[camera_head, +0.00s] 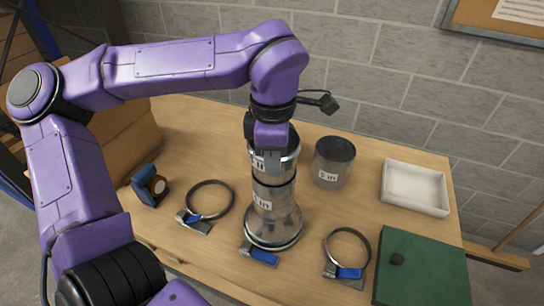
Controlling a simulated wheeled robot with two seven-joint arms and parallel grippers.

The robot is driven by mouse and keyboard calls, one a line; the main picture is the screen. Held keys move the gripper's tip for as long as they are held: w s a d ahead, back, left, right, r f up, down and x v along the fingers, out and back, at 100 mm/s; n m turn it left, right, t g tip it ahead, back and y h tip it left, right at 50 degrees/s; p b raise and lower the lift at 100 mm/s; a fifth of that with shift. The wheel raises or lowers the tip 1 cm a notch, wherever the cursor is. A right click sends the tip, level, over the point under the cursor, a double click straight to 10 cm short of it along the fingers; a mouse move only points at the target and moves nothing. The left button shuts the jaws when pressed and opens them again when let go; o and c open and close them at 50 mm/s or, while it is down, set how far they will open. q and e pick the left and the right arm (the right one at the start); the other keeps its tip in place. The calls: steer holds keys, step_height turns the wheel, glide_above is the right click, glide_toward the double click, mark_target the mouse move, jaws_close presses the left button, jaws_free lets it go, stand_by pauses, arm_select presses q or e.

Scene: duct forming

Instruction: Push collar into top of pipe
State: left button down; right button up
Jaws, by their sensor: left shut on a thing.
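My left gripper (270,150) comes down from above, shut on the metal collar (286,164) at the top of the standing pipe. The collar carries a partly hidden label and looks upright, in line with the pipe. The shiny metal pipe (274,200) stands upright on the table, with a label on its side and a wider flared foot. My gripper hides part of the collar's rim, and I cannot tell how deep the collar sits in the pipe. My right gripper is not in view.
On the wooden table (190,125), ring clamps with blue levers lie left (210,200) and right (348,248) of the pipe. A labelled metal cylinder (330,165), a white tray (414,205) and a green case (420,275) stand right. A blue tape-like object (146,187) sits left.

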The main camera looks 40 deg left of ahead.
arm_select(q)
steer(key=shift+f+p, duration=0.7)
steer(key=shift+p, duration=0.15)
stand_by(1.3)
steer(key=shift+f, duration=1.45)
stand_by(1.2)
steer(key=c, duration=1.2)
jaws_free()
step_height(320, 180, up, 10)
steer(key=shift+r+b, duration=0.1)
steer(key=shift+b, duration=0.4)
steer(key=shift+r, duration=0.2)
